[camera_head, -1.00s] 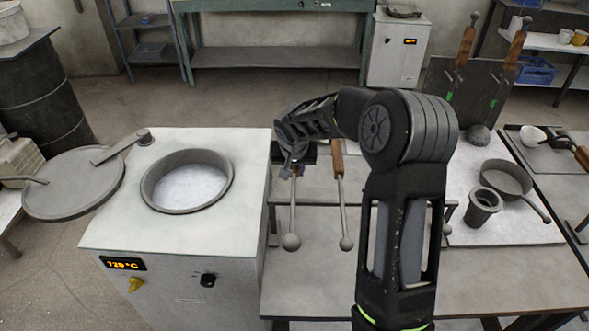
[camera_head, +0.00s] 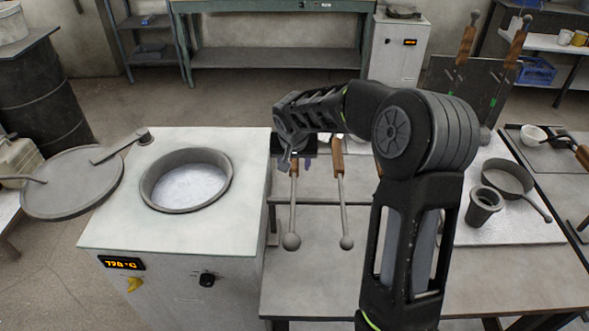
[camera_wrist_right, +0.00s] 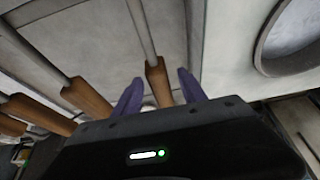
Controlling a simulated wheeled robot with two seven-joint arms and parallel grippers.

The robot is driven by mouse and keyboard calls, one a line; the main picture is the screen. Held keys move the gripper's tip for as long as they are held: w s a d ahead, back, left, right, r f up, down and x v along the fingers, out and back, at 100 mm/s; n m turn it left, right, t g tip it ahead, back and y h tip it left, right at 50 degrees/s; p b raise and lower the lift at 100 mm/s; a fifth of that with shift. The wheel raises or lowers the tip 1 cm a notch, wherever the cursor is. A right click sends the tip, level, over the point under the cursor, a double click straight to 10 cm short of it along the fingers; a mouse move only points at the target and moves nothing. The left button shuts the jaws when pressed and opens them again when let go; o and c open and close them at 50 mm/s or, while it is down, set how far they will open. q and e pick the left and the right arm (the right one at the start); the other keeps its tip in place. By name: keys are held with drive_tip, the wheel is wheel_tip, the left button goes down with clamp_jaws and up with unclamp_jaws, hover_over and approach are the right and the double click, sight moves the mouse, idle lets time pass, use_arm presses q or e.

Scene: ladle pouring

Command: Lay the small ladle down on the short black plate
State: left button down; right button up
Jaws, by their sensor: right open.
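A ladle with a wooden handle (camera_head: 294,167), a thin rod and a rounded end (camera_head: 291,241) lies at the left of the bench, beside the furnace. My right gripper (camera_wrist_right: 160,93) is open at this handle. In the right wrist view, the handle (camera_wrist_right: 158,80) shows between its purple fingertips; I cannot tell whether they touch it. In the head view, the right gripper (camera_head: 297,158) is partly hidden by its own wrist. A dark surface (camera_head: 277,146) shows behind the gripper; I cannot tell whether it is the short black plate. My left gripper is out of view.
A second ladle (camera_head: 343,205) lies just right of the first, and more wooden handles (camera_wrist_right: 86,97) show in the wrist view. The furnace with its round pot (camera_head: 187,181) stands left. A pan (camera_head: 508,178) and a dark cup (camera_head: 484,206) stand right. The bench front is clear.

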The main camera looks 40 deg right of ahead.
drive_tip(key=v, duration=0.4)
drive_tip(key=shift+a+r+b, duration=0.1)
drive_tip(key=shift+r+b, duration=0.05)
drive_tip(key=shift+b, duration=0.2)
wheel_tip(320, 180, up, 7)
drive_tip(key=p, duration=0.4)
idle(0.6)
